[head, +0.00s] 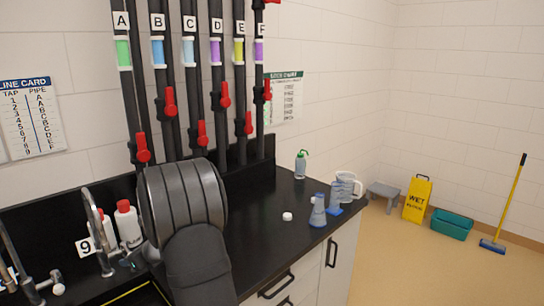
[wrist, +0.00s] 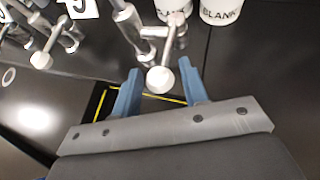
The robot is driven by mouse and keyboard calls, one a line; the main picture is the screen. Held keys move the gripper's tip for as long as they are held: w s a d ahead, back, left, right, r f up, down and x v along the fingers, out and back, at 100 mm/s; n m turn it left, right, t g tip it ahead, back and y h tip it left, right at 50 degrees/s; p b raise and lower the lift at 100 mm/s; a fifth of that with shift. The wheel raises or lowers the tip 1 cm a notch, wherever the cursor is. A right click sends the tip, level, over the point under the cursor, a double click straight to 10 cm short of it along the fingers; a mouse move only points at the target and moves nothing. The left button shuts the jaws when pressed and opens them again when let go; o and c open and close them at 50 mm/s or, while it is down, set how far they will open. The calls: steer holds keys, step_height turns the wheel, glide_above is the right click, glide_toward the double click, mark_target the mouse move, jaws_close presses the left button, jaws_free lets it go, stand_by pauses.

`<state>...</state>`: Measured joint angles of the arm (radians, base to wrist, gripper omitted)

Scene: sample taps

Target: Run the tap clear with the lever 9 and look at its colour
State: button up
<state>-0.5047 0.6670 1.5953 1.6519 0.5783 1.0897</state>
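The tag 9 (head: 85,246) stands beside a chrome tap (head: 100,228) at the lower left of the head view. In the wrist view the tag (wrist: 80,8) is at the top, left of the tap's metal spout (wrist: 126,22). The tap's lever (wrist: 160,80) ends in a white ball. My gripper (wrist: 160,92) is open, its two blue fingers apart on either side of the ball, with gaps on both sides. I see no running liquid. Sight glasses on pipes A to F show colours, such as green on A (head: 122,52).
Two white bottles (head: 128,224) with red caps stand close beside the tap; the wrist view shows BLANK labels (wrist: 222,12). Another tap lever (wrist: 42,60) is to the left. A wash bottle (head: 301,165), flask (head: 318,210) and jug (head: 347,187) stand on the right counter.

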steer(key=shift+w, duration=0.1)
steer(key=shift+w+d, duration=0.4)
steer(key=shift+w, duration=0.6)
steer(key=shift+w+d, duration=0.4)
steer(key=shift+w, duration=0.55)
steer(key=shift+w+d, duration=0.4)
steer(key=shift+w, duration=0.6)
steer(key=shift+s, duration=0.1)
stand_by(1.3)
